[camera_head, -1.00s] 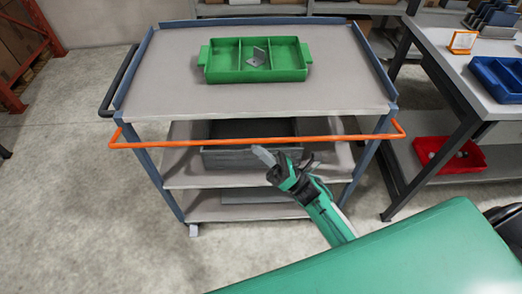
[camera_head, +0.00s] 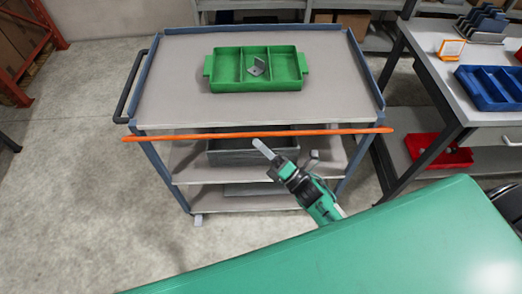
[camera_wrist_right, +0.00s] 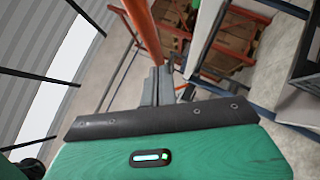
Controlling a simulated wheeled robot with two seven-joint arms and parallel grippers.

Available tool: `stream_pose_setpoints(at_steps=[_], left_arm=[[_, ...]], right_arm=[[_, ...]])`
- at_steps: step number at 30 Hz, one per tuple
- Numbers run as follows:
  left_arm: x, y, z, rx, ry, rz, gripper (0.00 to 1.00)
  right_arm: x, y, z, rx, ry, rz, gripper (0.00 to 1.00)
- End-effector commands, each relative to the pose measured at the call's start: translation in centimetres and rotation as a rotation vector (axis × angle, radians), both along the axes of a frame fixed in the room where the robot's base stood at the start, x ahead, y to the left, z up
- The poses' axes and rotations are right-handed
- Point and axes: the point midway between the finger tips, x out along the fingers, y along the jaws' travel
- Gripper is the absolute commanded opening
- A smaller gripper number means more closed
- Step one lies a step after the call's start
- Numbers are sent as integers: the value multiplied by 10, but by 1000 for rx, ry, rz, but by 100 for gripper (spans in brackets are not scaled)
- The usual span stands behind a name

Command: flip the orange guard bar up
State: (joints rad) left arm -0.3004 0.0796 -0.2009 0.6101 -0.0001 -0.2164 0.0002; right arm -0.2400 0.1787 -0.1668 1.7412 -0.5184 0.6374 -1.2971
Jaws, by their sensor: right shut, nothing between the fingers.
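The orange guard bar (camera_head: 205,136) runs across the near side of the grey cart (camera_head: 180,109), just below the top shelf's front edge in the head view. Its short side arms hardly show. My right gripper (camera_head: 263,148) is shut and empty. Its fingertips are just below the bar's middle in the picture. In the right wrist view the bar (camera_wrist_right: 144,30) runs up from the fingertips of my right gripper (camera_wrist_right: 157,85); whether they touch it I cannot tell. My left gripper is not in view.
A green divided tray (camera_head: 283,86) holding a metal bracket (camera_head: 256,67) stands on the cart's top shelf. A grey bin (camera_head: 235,152) is on the shelf below. A workbench with a blue bin (camera_head: 490,83) stands at the right. Open floor lies left of the cart.

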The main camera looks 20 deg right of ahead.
Motion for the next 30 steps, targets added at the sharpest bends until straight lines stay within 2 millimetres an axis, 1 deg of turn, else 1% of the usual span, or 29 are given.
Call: stream_pose_setpoints(at_steps=[1,9,15,21,30], left_arm=[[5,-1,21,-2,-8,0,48],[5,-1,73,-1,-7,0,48],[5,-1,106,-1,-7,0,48],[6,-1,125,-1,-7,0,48],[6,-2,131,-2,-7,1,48]], right_arm=[[1,0,15,10,38,0,0],[11,-3,33,69,255,1,0],[21,-6,42,114,411,1,0],[31,-9,47,155,551,1,0],[44,-12,49,156,544,1,0]])
